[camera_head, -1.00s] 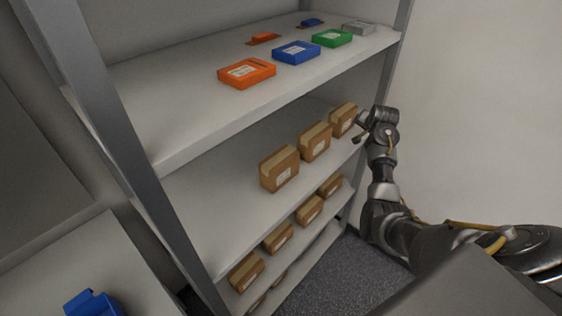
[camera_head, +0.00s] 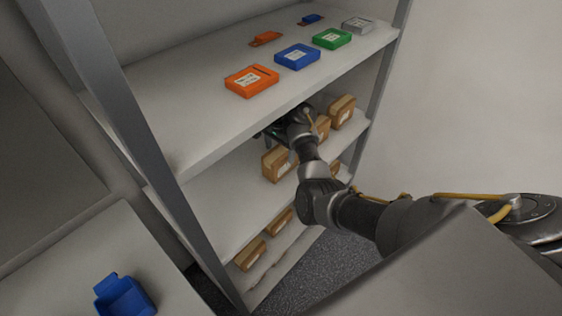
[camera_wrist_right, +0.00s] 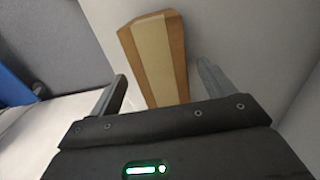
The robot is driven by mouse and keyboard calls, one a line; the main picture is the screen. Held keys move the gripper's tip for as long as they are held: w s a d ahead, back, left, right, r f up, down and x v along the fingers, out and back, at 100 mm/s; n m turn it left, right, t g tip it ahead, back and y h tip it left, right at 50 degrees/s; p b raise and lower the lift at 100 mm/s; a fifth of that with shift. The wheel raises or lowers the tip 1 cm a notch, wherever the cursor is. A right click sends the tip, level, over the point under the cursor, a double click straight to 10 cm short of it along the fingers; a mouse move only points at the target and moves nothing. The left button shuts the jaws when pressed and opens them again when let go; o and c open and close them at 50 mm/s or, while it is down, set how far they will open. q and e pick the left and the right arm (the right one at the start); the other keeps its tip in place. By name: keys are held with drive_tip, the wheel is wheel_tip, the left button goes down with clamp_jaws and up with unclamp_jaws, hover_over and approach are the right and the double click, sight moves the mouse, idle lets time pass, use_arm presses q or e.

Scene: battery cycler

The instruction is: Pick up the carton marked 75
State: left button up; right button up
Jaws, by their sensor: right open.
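Three brown cartons stand on the middle shelf in the head view: a left one (camera_head: 277,164), a middle one (camera_head: 322,127) partly behind my arm, and a far right one (camera_head: 342,111). Their labels are too small to read, so I cannot tell which is marked 75. My right gripper (camera_head: 272,133) is above and at the left carton, under the upper shelf. In the right wrist view my right gripper (camera_wrist_right: 161,72) is open, with a taped brown carton (camera_wrist_right: 153,58) ahead between its fingers, not gripped. My left gripper is not in view.
The upper shelf (camera_head: 190,125) hangs close over my right gripper and carries orange, blue, green and grey boxes. More cartons (camera_head: 250,254) stand on a lower shelf. A blue bin (camera_head: 124,296) sits on a surface at lower left. A metal post (camera_head: 150,165) bounds the shelf's left.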

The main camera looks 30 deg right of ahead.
drive_tip(key=shift+d+f+p, duration=0.1)
drive_tip(key=shift+f+p, duration=0.4)
drive_tip(key=shift+f, duration=0.25)
drive_tip(key=f, duration=0.4)
drive_tip(key=shift+w+d+f+p, duration=0.15)
drive_tip(key=shift+d+p, duration=0.1)
drive_tip(key=shift+p, duration=0.15)
drive_tip(key=shift+a, duration=0.1)
drive_tip(key=shift+c, duration=1.2)
drive_tip(key=c, duration=1.2)
